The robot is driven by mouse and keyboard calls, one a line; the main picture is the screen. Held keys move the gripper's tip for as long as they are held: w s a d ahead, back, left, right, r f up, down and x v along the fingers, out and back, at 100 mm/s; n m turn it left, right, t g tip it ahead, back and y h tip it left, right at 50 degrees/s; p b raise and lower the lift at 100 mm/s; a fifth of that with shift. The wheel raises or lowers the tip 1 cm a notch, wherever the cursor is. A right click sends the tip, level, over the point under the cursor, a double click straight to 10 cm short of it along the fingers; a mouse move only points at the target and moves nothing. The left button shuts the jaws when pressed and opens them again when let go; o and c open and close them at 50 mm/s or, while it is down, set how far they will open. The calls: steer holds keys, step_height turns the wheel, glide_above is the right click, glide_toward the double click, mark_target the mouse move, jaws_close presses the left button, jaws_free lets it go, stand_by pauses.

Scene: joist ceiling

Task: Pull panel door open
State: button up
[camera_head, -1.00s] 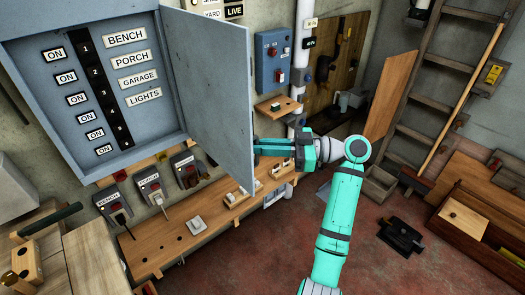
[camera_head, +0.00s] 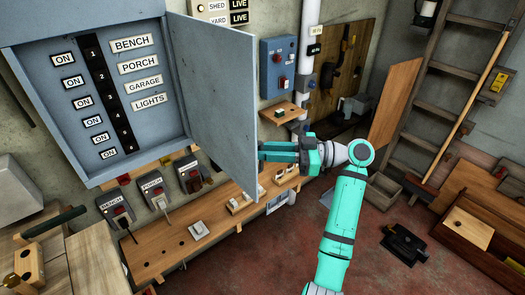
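The panel door (camera_head: 212,95) is a flat grey-blue sheet hinged on the right side of the grey-blue electrical panel box (camera_head: 14,62). It stands swung well out from the box, so the labelled switches inside show. My gripper (camera_head: 262,152) is at the door's lower free edge, on the right side of it. Its teal fingers point left, and their tips are at or behind the door edge. Whether they touch or grip the door cannot be told, and the finger gap is not clear.
A wooden bench shelf (camera_head: 160,250) with small switches runs below the panel. A small blue control box (camera_head: 278,65) and a white pipe (camera_head: 306,60) are on the wall to the right. A ladder (camera_head: 440,110) leans further right. Red floor (camera_head: 270,265) lies open in front.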

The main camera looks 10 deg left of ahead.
steer(key=shift+a+f, duration=0.1)
steer(key=shift+f, duration=0.35)
steer(key=w+d, duration=0.1)
steer(key=d, duration=1)
steer(key=shift+w+r, duration=0.2)
steer(key=shift+r, duration=0.2)
